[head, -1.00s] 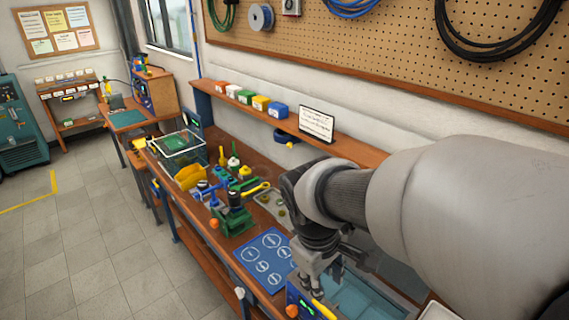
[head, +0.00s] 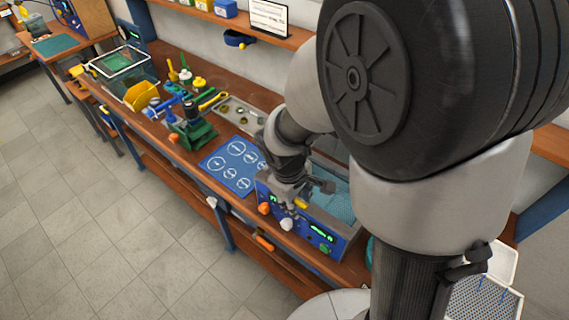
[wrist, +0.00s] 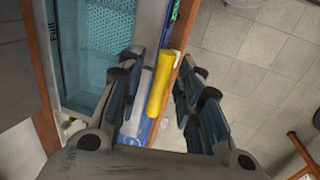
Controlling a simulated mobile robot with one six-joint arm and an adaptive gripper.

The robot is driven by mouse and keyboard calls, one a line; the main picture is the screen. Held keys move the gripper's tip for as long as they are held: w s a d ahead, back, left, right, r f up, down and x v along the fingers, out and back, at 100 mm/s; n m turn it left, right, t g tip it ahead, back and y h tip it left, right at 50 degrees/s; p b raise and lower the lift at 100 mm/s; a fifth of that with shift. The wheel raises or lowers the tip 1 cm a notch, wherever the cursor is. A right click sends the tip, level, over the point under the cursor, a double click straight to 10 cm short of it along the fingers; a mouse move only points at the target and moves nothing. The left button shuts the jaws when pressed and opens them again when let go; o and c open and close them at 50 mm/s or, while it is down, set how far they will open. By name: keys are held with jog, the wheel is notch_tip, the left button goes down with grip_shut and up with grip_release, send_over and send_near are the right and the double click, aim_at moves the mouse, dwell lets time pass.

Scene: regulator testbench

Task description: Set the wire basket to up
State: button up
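The wire basket appears as teal mesh (wrist: 104,45) low inside a grey-rimmed bath in the wrist view; the mesh also shows in the head view (head: 335,203), partly hidden by my arm. The bath has a blue front panel (head: 285,214) with green displays and knobs. A yellow handle (wrist: 160,85) stands beside the bath's rim; its tip shows in the head view (head: 301,203). My gripper (wrist: 163,68) is open, with its fingers on either side of the yellow handle and gaps visible. It also shows over the bath's front (head: 290,192).
A blue mat with white circles (head: 232,164) lies left of the bath. A green fixture (head: 192,130) and several coloured tools stand further left. A white perforated case (head: 485,298) is at right. The floor in front of the bench is clear.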

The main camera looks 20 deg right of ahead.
jog(key=shift+f, duration=0.1)
jog(key=shift+c, duration=0.2)
grip_shut()
dwell(0.6)
